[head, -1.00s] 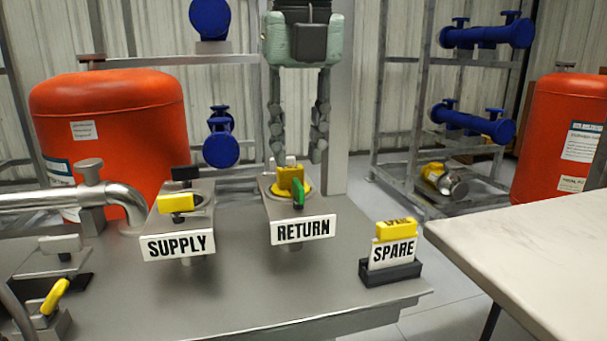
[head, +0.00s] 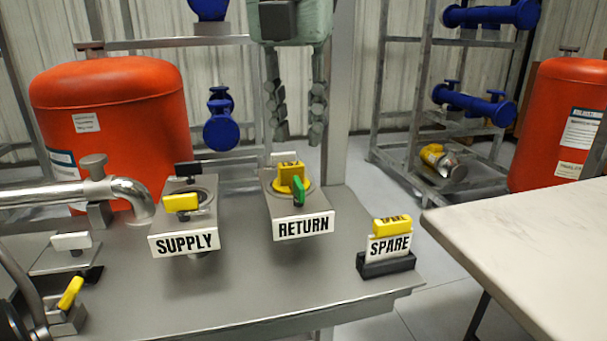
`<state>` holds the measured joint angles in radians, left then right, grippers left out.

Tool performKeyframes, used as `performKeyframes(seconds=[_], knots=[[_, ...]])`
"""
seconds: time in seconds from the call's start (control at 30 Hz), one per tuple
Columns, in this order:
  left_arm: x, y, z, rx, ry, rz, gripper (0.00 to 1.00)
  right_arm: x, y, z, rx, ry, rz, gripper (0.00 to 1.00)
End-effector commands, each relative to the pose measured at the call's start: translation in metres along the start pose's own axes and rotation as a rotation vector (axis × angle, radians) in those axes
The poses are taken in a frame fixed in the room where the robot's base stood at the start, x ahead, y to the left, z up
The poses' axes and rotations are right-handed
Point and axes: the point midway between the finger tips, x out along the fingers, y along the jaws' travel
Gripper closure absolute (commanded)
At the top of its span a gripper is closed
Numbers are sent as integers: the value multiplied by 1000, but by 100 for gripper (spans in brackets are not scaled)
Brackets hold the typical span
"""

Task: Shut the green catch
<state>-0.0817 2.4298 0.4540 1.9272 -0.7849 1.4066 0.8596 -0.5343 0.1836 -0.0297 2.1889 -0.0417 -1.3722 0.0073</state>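The green catch (head: 299,191) is a small lever on the front of the RETURN station (head: 296,209). It stands roughly upright, leaning a little, just in front of a yellow block on a round yellow base (head: 290,177). My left gripper (head: 296,137) hangs pointing down above and behind the RETURN station. Its two fingers are spread apart with nothing between them. The fingertips are clear of the catch and the yellow block. My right gripper is not in the head view.
The SUPPLY station (head: 184,242) with a yellow handle (head: 181,202) stands to the left. A SPARE holder (head: 388,262) with a yellow piece sits at the bench's right end. A pale table (head: 530,240) is at the right. Bare bench top (head: 240,295) lies in front.

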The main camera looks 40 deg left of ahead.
Motion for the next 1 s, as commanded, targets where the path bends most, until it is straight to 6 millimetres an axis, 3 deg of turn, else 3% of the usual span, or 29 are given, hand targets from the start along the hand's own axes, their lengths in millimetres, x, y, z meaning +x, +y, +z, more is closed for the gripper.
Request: performKeyframes(seconds=[0.33, 0.7, 1.0], knots=[[-2, 0, 0, 56, 1, -9, 72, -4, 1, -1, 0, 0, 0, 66], [-9, 0, 1, 565, 2, -87, 72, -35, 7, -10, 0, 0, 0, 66], [-7, 0, 1, 618, 1, -92, 72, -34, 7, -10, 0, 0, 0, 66]])
